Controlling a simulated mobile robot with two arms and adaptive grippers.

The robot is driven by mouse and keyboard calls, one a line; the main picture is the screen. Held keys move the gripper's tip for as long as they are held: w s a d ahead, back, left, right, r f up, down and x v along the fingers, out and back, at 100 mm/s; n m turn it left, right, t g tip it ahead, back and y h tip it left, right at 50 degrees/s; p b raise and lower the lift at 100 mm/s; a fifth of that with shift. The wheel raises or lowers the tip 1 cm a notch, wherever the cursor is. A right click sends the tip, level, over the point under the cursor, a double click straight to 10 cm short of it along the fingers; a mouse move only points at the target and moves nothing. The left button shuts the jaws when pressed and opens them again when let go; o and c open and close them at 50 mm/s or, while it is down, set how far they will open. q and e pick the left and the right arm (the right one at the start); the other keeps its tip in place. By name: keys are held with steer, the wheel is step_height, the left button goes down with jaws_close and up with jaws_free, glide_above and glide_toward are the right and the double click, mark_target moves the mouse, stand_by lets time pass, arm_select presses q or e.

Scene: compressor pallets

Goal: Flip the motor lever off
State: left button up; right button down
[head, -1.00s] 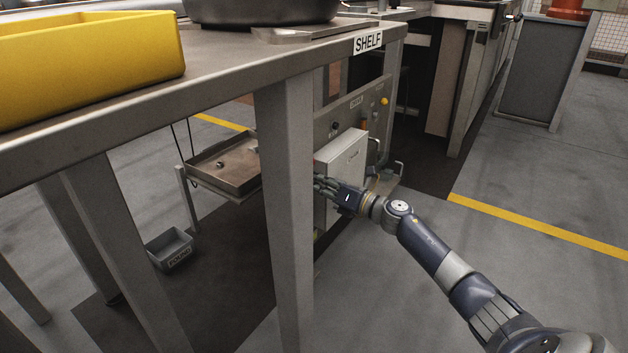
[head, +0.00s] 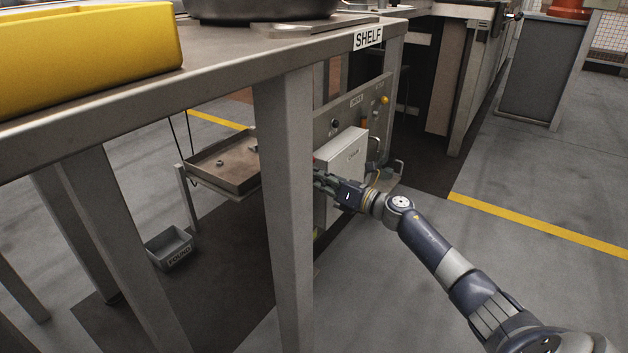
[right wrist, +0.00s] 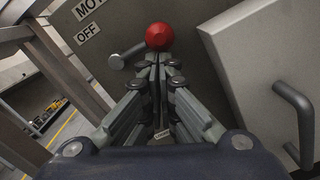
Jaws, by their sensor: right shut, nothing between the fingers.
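The motor lever shows in the right wrist view as a red ball knob (right wrist: 159,37) with a metal pivot stub (right wrist: 127,56) to its left. The OFF label (right wrist: 88,33) and a partly cut-off MOTOR label (right wrist: 88,8) are up and left of it. My right gripper (right wrist: 158,68) is shut and empty, its fingertips right at the knob; I cannot tell whether they touch it. My left gripper is not in view.
The shelf table (head: 215,82) and its thick leg (head: 287,200) stand close to my right gripper. A door-like panel with a handle (right wrist: 297,115) is at the right of the wrist view. A metal tray (head: 225,175) and a grey bin (head: 170,250) are beyond the leg.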

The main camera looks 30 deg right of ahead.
steer(key=shift+w+d+r, duration=0.1)
steer(key=shift+d+r, duration=0.1)
steer(key=shift+r, duration=0.1)
step_height(320, 180, up, 5)
steer(key=n, duration=0.4)
steer(key=shift+d+n, duration=0.1)
steer(key=shift+n, duration=0.2)
stand_by(0.3)
stand_by(0.6)
